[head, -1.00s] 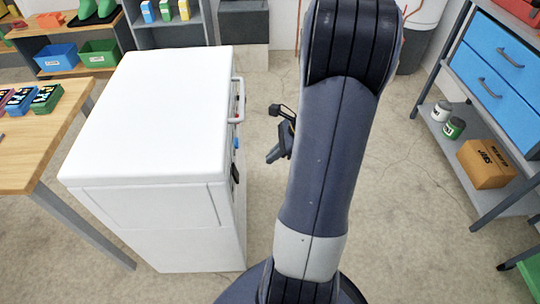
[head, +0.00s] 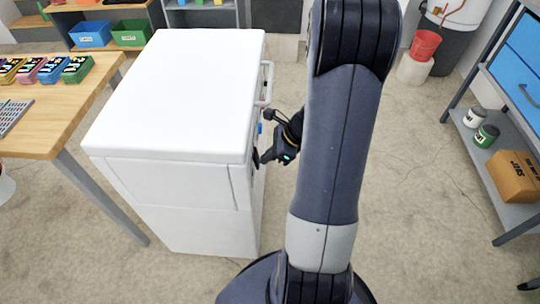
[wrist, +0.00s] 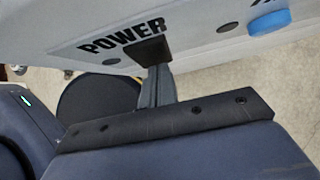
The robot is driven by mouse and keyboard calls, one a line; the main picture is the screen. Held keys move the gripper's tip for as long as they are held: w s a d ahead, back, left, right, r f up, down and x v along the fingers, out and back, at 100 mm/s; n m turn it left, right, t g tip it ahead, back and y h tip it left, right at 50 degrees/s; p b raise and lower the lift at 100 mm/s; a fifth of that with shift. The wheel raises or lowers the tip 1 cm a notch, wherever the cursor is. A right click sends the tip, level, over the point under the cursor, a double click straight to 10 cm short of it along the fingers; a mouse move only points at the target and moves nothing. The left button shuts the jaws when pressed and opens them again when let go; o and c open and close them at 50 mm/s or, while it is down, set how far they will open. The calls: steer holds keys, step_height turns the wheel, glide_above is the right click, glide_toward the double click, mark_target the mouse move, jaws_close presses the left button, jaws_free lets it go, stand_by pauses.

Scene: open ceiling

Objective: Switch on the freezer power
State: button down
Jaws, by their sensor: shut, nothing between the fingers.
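The white freezer (head: 185,95) stands in the middle left of the head view. Its front panel, with a handle (head: 266,82), faces right. In the wrist view the panel carries the printed word POWER (wrist: 121,36) and a blue knob (wrist: 269,22). My gripper (head: 264,157) is shut and empty at the panel's near end. In the wrist view the shut gripper (wrist: 152,62) reaches a dark block beside the POWER label. I cannot tell whether that block is the switch or the fingertips, nor whether they touch.
A wooden table (head: 60,130) with several coloured boxes stands close on the freezer's left. A grey shelf unit with blue drawers (head: 522,62) is at the right. A red bucket (head: 425,44) stands at the back right.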

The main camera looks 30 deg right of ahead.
steer(key=shift+w+a+f+y+b, duration=0.15)
steer(key=shift+y+b, duration=0.25)
steer(key=shift+b, duration=0.2)
steer(key=shift+r+p, duration=0.85)
